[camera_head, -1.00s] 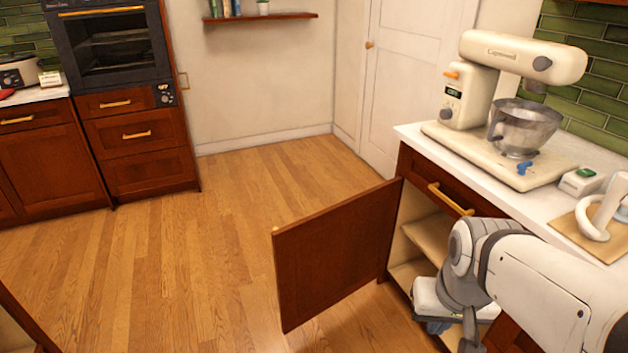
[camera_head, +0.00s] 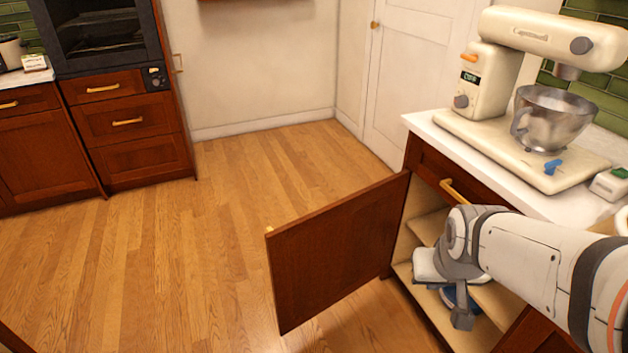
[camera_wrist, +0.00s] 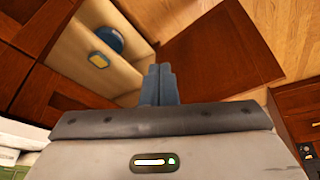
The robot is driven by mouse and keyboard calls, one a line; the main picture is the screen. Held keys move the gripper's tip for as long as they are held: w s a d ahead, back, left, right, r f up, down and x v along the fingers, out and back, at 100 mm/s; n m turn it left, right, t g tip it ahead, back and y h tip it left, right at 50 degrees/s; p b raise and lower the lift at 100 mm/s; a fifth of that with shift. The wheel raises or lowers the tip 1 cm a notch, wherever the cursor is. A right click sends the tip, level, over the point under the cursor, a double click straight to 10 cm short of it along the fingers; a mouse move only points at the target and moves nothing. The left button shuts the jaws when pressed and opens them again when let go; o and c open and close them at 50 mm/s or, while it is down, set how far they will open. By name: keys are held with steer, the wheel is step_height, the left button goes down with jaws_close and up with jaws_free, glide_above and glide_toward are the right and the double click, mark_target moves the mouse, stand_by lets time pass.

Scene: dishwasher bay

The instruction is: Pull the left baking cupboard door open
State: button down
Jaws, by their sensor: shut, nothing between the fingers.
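The left baking cupboard door (camera_head: 335,250) is dark red wood and stands swung wide open, out over the floor. The cupboard (camera_head: 425,228) behind it shows a pale inside with a shelf. My gripper (camera_head: 462,318) is at the open cupboard front, to the right of the door and apart from it. In the wrist view my gripper's fingers (camera_wrist: 158,82) are together and empty. There the door (camera_wrist: 212,52) lies beyond them to the right, and the cupboard's pale inside (camera_wrist: 75,60) to the left. My arm hides part of the cupboard.
A blue round item (camera_wrist: 106,40) sits inside the cupboard. A drawer with a brass handle (camera_head: 455,192) is above the opening. A stand mixer (camera_head: 490,75) stands on the white counter (camera_head: 437,130). The wooden floor (camera_head: 215,240) left of the door is clear.

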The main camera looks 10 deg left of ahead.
steer(key=w+a+f+n+t+y+b, duration=0.15)
steer(key=w+a+f+t+b, duration=0.3)
steer(key=w+f, duration=0.5)
steer(key=n+t+y+b, duration=0.4)
steer(key=n+y+b, duration=0.3)
steer(key=y+b, duration=0.4)
glide_toward(277, 239)
steer(key=shift+m, duration=0.25)
steer(key=b+x, duration=0.1)
steer(key=x, duration=0.5)
steer(key=shift+w+a, duration=0.3)
